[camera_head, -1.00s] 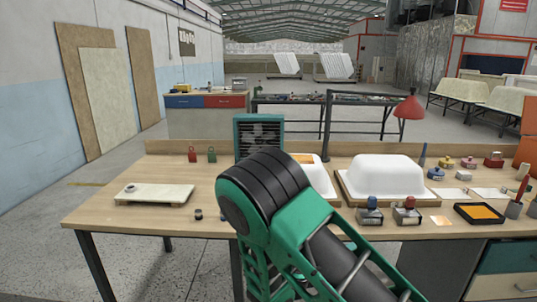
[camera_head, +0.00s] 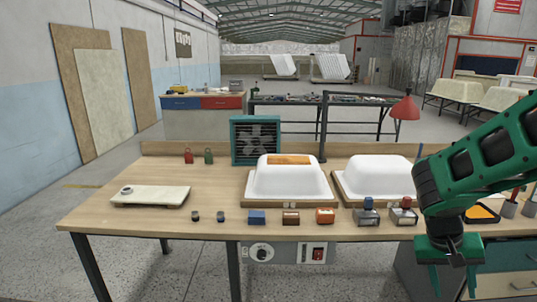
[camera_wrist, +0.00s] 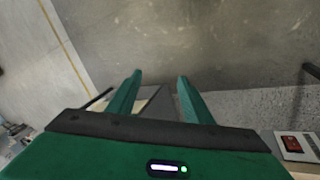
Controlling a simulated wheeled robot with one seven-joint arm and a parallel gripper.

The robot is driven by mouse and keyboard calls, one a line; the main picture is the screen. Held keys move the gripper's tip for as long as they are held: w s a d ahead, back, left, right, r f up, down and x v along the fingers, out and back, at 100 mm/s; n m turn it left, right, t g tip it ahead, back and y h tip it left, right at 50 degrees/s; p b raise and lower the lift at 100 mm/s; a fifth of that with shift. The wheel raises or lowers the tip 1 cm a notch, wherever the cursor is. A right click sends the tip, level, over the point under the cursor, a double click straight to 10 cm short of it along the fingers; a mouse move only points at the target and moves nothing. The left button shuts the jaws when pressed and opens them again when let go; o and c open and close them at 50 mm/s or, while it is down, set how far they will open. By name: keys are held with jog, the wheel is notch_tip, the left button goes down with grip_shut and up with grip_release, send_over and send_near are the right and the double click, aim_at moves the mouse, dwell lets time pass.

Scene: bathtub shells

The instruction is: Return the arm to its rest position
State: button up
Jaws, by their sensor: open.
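My gripper (camera_head: 455,280) is at the lower right of the head view, in front of the workbench's front edge, and points downward. My green and black arm reaches in from the right edge, bent down at the wrist. In the wrist view my gripper (camera_wrist: 158,85) shows two green fingers spread apart with nothing between them. Bare grey floor (camera_wrist: 190,40) lies beyond the fingertips.
The workbench (camera_head: 150,215) carries two white tub shells (camera_head: 288,180) (camera_head: 380,178), a teal fan heater (camera_head: 256,140), a cream plate (camera_head: 150,196), several stamps and small blocks, and an orange ink pad (camera_head: 480,214) partly behind my arm. Open floor lies left of the bench.

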jog(key=s+a+r+y, duration=0.1)
jog(key=s+r+y, duration=0.1)
jog(key=s, duration=0.6)
jog(key=s+a+r+y, duration=0.2)
jog(key=s+r+y, duration=0.1)
jog(key=s, duration=0.4)
jog(key=shift+s+r+m+t, duration=0.4)
jog(key=shift+r, duration=0.45)
jog(key=shift+a, duration=0.1)
jog(key=shift+w+f, duration=0.25)
jog(key=shift+w, duration=0.4)
